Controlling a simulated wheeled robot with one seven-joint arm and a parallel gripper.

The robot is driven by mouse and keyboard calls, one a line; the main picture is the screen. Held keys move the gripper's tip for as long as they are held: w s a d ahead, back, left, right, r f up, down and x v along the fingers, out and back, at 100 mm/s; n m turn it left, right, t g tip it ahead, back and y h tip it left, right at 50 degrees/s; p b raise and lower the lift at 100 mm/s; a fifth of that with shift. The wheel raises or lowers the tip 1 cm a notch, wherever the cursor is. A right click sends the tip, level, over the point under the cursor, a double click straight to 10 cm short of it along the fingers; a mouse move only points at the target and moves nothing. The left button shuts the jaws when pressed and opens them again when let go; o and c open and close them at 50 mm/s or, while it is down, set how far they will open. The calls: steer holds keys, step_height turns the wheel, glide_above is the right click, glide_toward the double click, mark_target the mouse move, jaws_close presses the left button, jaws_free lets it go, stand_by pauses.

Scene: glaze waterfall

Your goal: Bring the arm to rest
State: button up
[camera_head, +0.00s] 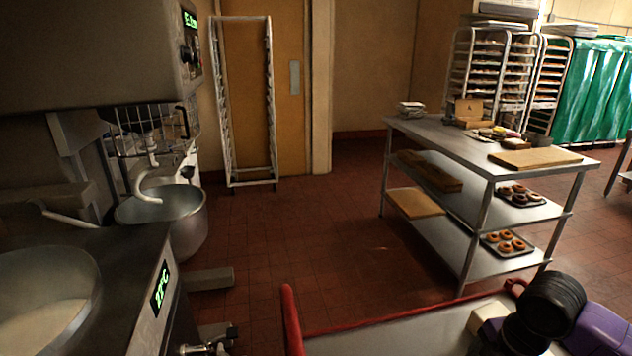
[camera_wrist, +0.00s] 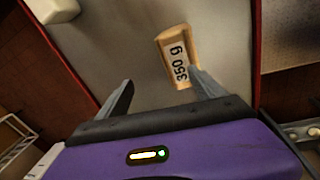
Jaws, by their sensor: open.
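My gripper (camera_wrist: 160,71) is open in the wrist view, its two dark grey fingers spread apart in front of the purple palm. Nothing is held between them. A small wooden block (camera_wrist: 166,42) labelled "350 g" lies on a grey surface (camera_wrist: 130,50) just past the fingertips. The right fingertip overlaps the block's edge in the picture; I cannot tell whether they touch. In the head view my black and purple arm is at the bottom right, and the fingers are not visible there.
A red-railed cart (camera_head: 390,322) stands close in front. A steel table (camera_head: 440,138) with pastries is at the right. A mixer bowl (camera_head: 165,222) and a machine with a round basin (camera_head: 45,290) are at the left. An empty rack (camera_head: 228,110) stands behind. The tiled floor between is clear.

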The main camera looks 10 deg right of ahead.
steer(key=w+a+r+m+t+y, duration=0.45)
steer(key=w+a+r+t, duration=0.65)
steer(key=w+r, duration=0.45)
steer(key=a+r+m+t+h, duration=0.1)
steer(key=a+r+m+t, duration=0.25)
steer(key=r, duration=0.35)
steer(key=a+r+m+t, duration=0.2)
steer(key=r+m+t, duration=0.2)
steer(key=r+m, duration=0.15)
steer(key=s+a+f+m+g+h, duration=0.1)
steer(key=s+f, duration=0.6)
steer(key=s, duration=0.7)
steer(key=s+a+f+m+g+h, duration=0.1)
steer(key=s+f, duration=0.6)
steer(key=s, duration=0.8)
steer(key=s+a+f+m+g+h, duration=0.1)
steer(key=s+f+g, duration=0.2)
steer(key=s+f, duration=0.4)
steer(key=s, duration=0.8)
steer(key=shift+f+h, duration=0.15)
steer(key=shift+h, duration=0.2)
